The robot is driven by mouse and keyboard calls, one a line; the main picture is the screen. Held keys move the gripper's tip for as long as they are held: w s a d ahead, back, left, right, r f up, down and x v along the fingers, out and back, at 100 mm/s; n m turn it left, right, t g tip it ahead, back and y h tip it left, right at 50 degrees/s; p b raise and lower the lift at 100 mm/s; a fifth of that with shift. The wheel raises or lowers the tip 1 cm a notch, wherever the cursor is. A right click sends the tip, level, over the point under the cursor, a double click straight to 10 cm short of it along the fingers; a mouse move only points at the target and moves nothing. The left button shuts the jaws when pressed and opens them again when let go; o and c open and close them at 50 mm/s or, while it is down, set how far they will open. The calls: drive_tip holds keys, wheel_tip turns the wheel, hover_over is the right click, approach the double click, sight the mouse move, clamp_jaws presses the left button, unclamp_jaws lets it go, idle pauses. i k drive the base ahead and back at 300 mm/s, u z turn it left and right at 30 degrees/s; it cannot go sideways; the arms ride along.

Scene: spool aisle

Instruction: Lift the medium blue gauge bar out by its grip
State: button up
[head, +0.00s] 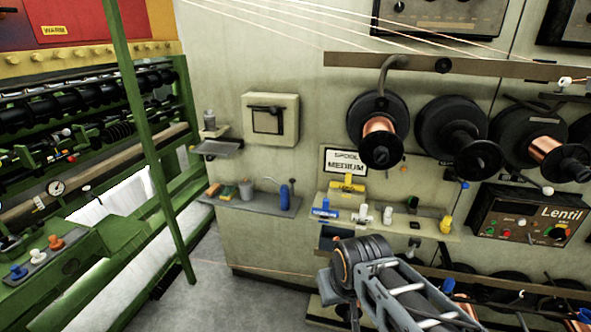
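A small blue piece (325,212) lies at the left end of the pale shelf (376,227) below the "SPOOL MEDIUM" sign (345,162). It may be the blue gauge bar; its grip and size marking are too small to make out. My arm reaches up from the bottom right, and its dark round wrist is just below and in front of this shelf. My gripper (326,284) is only partly visible at the wrist's left side, apart from the blue piece. Its fingers cannot be made out, and I see nothing held.
The shelf also holds yellow (348,184), white (363,214) and dark pieces. A grey shelf (250,200) to the left carries a blue bottle (284,197). Copper wire spools (381,140) jut out at the upper right. A green post (150,130) and machine stand left; grey floor is open between.

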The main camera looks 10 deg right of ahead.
sight(325, 212)
drive_tip(key=u, duration=0.75)
drive_tip(key=k, duration=0.4)
drive_tip(key=z, duration=1.15)
